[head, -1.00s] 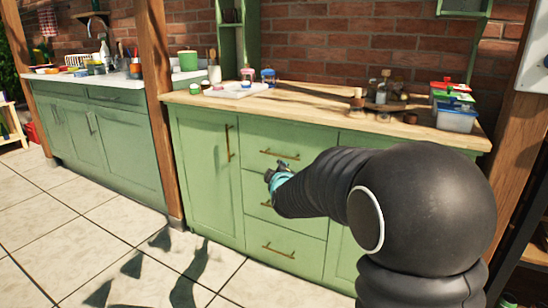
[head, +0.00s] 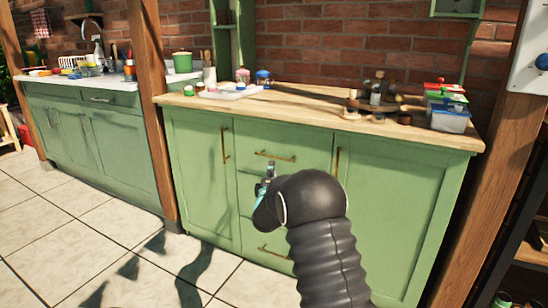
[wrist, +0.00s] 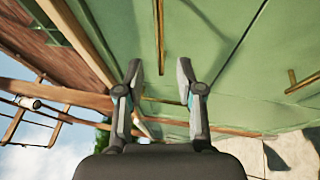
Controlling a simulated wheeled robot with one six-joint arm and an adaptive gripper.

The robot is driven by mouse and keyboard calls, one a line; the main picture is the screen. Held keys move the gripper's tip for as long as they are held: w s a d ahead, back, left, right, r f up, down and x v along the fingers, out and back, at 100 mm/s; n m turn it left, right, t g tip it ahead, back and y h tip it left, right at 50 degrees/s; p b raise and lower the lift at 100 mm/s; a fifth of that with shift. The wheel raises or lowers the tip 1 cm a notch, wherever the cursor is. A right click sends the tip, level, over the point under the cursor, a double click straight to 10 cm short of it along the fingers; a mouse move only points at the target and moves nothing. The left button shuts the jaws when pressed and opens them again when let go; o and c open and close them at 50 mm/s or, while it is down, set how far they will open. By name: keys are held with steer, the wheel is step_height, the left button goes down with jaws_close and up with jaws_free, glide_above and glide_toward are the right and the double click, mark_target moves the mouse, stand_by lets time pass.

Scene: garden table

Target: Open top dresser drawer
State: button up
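The dresser (head: 393,200) is a green cabinet with a wooden top. Its top drawer (head: 300,141) looks closed, with a horizontal brass handle (head: 275,156). My gripper (head: 270,168) is in front of the drawer stack, close to that handle in the head view. In the wrist view my gripper (wrist: 159,68) is open and empty, with its two fingers apart. The brass handle (wrist: 159,35) shows ahead, lined up with the gap between the fingertips. Contact is not visible. My arm hides part of the lower drawers.
A lower drawer handle (head: 274,252) and a left door handle (head: 224,145) stick out from the front. Jars, bottles and a tray (head: 230,91) stand on the wooden top (head: 300,105). A wooden post (head: 150,120) stands at left. The tiled floor (head: 70,225) is clear.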

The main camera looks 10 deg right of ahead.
mark_target(274, 157)
steer(key=p+x, duration=0.1)
steer(key=x, duration=0.8)
steer(key=shift+r, duration=0.1)
jaws_close()
